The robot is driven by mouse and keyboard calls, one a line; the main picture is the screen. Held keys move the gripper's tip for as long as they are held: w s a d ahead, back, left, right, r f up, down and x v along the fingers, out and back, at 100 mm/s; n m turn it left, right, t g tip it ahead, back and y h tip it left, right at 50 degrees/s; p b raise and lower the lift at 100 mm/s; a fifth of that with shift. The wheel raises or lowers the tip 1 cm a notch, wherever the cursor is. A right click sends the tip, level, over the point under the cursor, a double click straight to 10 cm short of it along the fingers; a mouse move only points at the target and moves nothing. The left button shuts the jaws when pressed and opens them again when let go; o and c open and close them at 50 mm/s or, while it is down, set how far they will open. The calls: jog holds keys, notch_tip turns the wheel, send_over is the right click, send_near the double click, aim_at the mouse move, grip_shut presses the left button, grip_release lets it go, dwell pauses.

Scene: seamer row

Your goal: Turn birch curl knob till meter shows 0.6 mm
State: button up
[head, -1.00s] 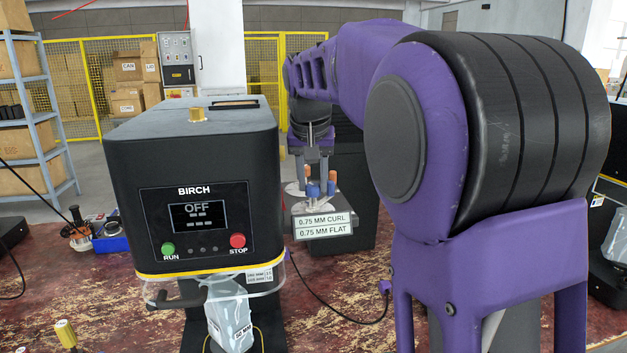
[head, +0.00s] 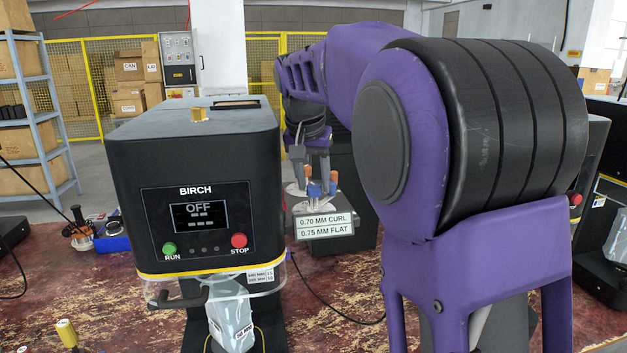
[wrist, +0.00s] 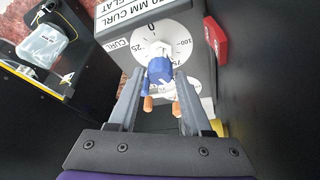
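The birch curl knob (wrist: 159,70) is blue and sits on a white dial marked CURL, with 0, 25, 75 and 100 on its scale. The meter plate (head: 324,225) on the box's front reads 0.70 MM CURL above 0.75 MM FLAT. Orange tips (wrist: 148,103) show between my fingers in the wrist view.
The black BIRCH machine (head: 195,165) stands left of the box, its screen reading OFF above a green RUN and a red STOP button. A clear guard and a can-like pouch (head: 232,318) are below. A red part (wrist: 215,40) is close right of the dial.

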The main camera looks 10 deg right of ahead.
jog(key=shift+o, duration=1.1)
jog(key=shift+r, duration=0.1)
notch_tip(320, 180, up, 10)
jog(key=n+y+b, duration=0.2)
jog(key=n+b, duration=0.2)
jog(key=n, duration=0.2)
send_near(315, 186)
jog(key=b+x, duration=0.4)
jog(key=x, duration=0.4)
jog(key=shift+w+f+b, duration=0.3)
jog(key=shift+b, duration=0.1)
